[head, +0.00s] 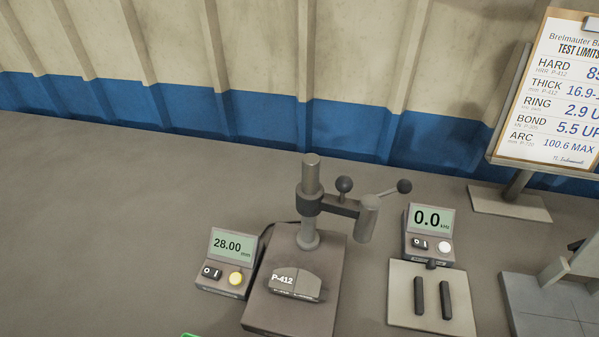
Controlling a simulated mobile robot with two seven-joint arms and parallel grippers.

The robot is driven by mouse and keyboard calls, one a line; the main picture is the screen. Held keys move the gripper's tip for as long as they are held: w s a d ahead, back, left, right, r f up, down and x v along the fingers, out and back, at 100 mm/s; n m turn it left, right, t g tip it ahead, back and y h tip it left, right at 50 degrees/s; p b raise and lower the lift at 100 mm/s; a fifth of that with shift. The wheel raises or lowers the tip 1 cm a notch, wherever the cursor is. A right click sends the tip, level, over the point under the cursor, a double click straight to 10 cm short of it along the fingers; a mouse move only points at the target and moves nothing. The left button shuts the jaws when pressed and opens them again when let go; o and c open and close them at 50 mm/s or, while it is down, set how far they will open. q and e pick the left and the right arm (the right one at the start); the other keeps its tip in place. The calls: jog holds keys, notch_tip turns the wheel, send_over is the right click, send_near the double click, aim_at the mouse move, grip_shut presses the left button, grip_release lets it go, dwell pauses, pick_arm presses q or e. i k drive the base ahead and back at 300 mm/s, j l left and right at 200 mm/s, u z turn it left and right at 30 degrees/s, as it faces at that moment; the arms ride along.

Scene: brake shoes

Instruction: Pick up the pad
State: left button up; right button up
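The pad (297,282), a small grey block with a dark top band marked P-412, lies on the base plate (262,318) of a bench gauge stand. It sits in front of the stand's column (309,225) and to the left of below the stand's head. Nothing is seen touching it from above. Neither of my grippers shows in the head view.
A readout showing 28.00 (226,262) stands left of the gauge stand. A readout showing 0.0 (430,234) and a plate with two black bars (403,310) stand right. A test-limits board (556,95) stands at far right. The bench (110,220) is clear at left.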

aim_at(290, 282)
jog(key=z, duration=1.45)
jog(key=u, duration=1.45)
jog(key=i+j+z, duration=0.2)
jog(key=j+z, duration=0.25)
jog(key=i+j+z, duration=0.1)
jog(key=j+z, duration=0.75)
jog(key=j, duration=0.2)
jog(key=j+z, duration=0.45)
jog(key=k+j, duration=0.05)
jog(key=j, duration=0.05)
